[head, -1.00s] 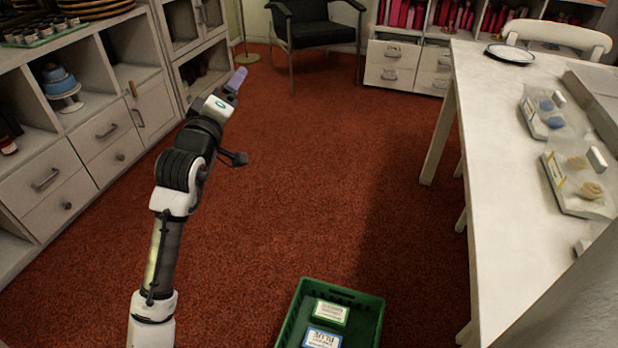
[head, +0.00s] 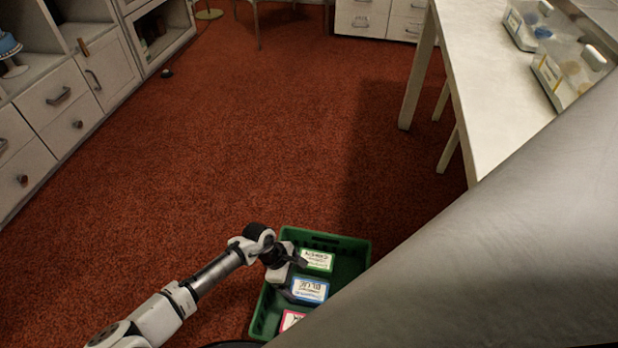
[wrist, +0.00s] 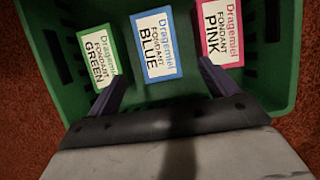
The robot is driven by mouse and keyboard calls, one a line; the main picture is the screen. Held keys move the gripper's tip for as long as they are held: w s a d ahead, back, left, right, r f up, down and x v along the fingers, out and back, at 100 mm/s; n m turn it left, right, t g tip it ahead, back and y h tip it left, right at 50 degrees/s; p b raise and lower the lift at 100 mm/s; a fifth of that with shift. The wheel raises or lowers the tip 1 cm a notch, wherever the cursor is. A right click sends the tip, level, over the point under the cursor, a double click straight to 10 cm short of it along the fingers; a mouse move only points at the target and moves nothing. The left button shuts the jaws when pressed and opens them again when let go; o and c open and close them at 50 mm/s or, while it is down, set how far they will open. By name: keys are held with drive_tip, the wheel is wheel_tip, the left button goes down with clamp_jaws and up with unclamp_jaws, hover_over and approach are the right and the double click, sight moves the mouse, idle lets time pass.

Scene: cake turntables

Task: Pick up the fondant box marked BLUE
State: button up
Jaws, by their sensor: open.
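The fondant box marked BLUE (wrist: 156,46) lies in the middle of a green crate, its white label edged in blue and readable in the wrist view. It also shows in the head view (head: 309,290). The box marked GREEN (wrist: 97,62) lies to its left in the wrist view and the box marked PINK (wrist: 221,32) to its right. My gripper (wrist: 160,90) is open and empty over the crate, its two fingers spread to either side of the BLUE box's near end. In the head view my gripper (head: 296,277) is beside the BLUE and GREEN boxes. Its exact height is unclear.
The green crate (head: 362,252) stands on the red carpet, its walls around the boxes. A white table (head: 470,60) with trays is at the right. A large grey surface covers the lower right of the head view. Open carpet lies behind and left of the crate.

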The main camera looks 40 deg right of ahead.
drive_tip(key=b+x, duration=0.2)
drive_tip(key=x, duration=0.4)
drive_tip(key=shift+d+f, duration=0.15)
drive_tip(key=b+x, duration=0.1)
drive_tip(key=x, duration=0.1)
drive_tip(key=b+x, duration=0.1)
drive_tip(key=x, duration=0.1)
drive_tip(key=shift+s+d+f+b, duration=0.2)
drive_tip(key=shift+d+f+b, duration=0.05)
drive_tip(key=shift+d+b, duration=0.1)
drive_tip(key=shift+s+d+f, duration=0.1)
drive_tip(key=shift+s+f, duration=0.05)
drive_tip(key=shift+f, duration=0.25)
drive_tip(key=shift+f, duration=0.1)
drive_tip(key=shift+c, duration=0.3)
drive_tip(key=c, duration=1.2)
drive_tip(key=shift+o, duration=0.2)
